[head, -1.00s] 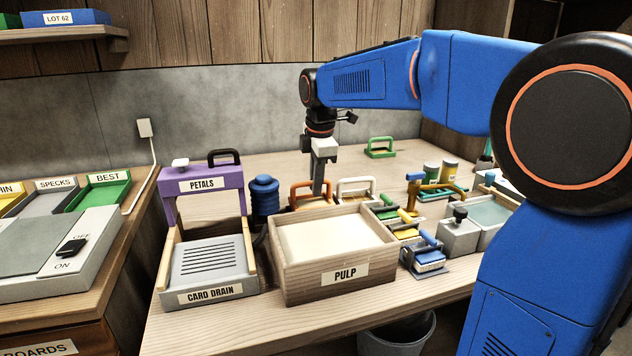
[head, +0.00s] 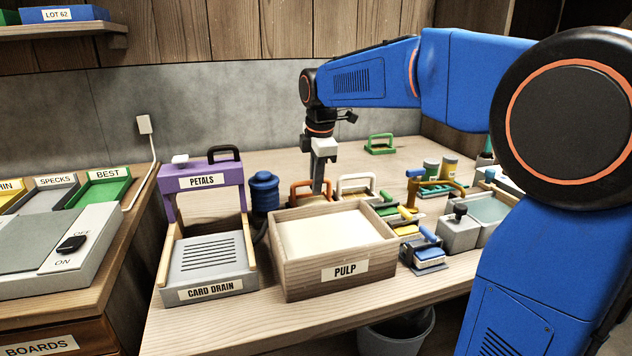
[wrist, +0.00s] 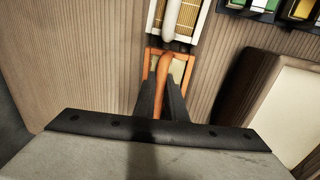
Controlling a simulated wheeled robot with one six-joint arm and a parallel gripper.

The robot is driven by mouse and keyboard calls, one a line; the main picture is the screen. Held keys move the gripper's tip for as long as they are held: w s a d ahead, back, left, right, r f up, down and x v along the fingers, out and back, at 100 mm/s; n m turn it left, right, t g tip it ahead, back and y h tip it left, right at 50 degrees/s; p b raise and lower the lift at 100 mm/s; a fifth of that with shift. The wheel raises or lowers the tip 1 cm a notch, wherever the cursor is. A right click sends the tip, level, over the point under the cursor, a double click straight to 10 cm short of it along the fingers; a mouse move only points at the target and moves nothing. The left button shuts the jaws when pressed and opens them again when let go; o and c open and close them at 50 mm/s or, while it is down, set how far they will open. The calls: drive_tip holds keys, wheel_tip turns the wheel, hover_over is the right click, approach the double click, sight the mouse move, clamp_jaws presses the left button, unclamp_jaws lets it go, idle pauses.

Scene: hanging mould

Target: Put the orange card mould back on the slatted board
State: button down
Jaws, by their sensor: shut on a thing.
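The orange card mould (head: 299,185) is at the table behind the pulp vat, with its lower part hidden by the vat in the head view. My gripper (head: 317,187) points down at its handle. In the wrist view the dark fingers of my gripper (wrist: 162,98) are shut on the orange handle (wrist: 163,72), one on each side. The mould's orange frame and pale face show beneath. I cannot tell whether it touches the table. The card drain (head: 205,253), a grey slotted board between wooden sides, stands at the front left, apart from the mould.
The pulp vat (head: 296,268) stands just in front of the mould. A white-handled mould (head: 355,183) is close beside it. A blue-topped post (head: 264,190) and the purple PETALS stand (head: 167,200) are to the left. Several stamps and jars crowd the right.

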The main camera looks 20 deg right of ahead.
drive_tip(key=c, duration=1.7)
unclamp_jaws()
